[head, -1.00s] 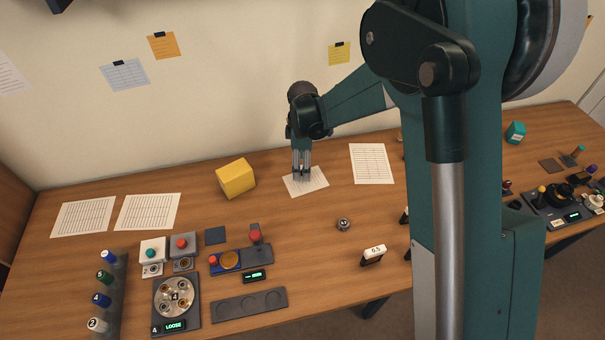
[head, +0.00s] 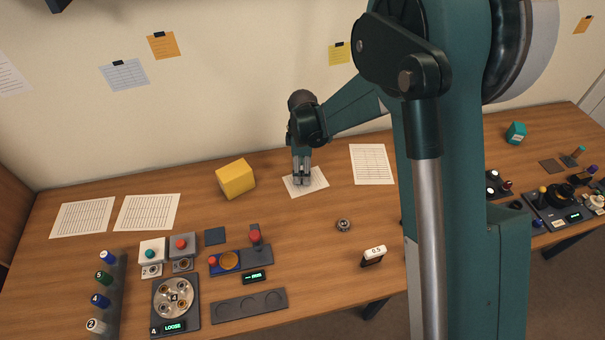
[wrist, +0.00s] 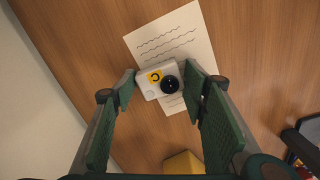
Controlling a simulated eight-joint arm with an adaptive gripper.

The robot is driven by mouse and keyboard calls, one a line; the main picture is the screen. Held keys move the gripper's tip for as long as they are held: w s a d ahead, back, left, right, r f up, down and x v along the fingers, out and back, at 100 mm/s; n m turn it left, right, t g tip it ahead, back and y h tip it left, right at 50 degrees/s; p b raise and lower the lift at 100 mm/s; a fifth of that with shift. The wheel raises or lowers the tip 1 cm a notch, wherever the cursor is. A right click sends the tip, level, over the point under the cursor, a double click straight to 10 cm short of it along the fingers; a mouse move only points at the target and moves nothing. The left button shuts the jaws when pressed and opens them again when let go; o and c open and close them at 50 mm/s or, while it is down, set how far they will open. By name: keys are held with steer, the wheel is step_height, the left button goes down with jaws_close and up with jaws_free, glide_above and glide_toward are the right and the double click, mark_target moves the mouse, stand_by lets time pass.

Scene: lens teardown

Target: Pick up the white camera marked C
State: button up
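The white camera (wrist: 147,86) shows in the wrist view, with a yellow label marked C and a round black lens. It lies on a sheet of lined paper (wrist: 190,38). My gripper (wrist: 160,76) is open, with one green-padded finger on each side of the camera. The fingertips are close to its sides; I cannot tell whether either touches. In the head view my gripper (head: 301,184) points down at the same paper (head: 319,180). The camera cannot be made out there behind the fingers.
A yellow block (head: 236,178) stands left of my gripper; it also shows in the wrist view (wrist: 183,163). Another paper (head: 371,164) lies to the right. A small round metal part (head: 344,225) and a white-topped item marked 0.5 (head: 374,255) stand nearer the front.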

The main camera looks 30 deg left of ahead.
steer(key=c, duration=0.3)
steer(key=shift+c, duration=0.2)
step_height(320, 180, up, 10)
steer(key=p, duration=0.1)
stand_by(0.4)
stand_by(0.6)
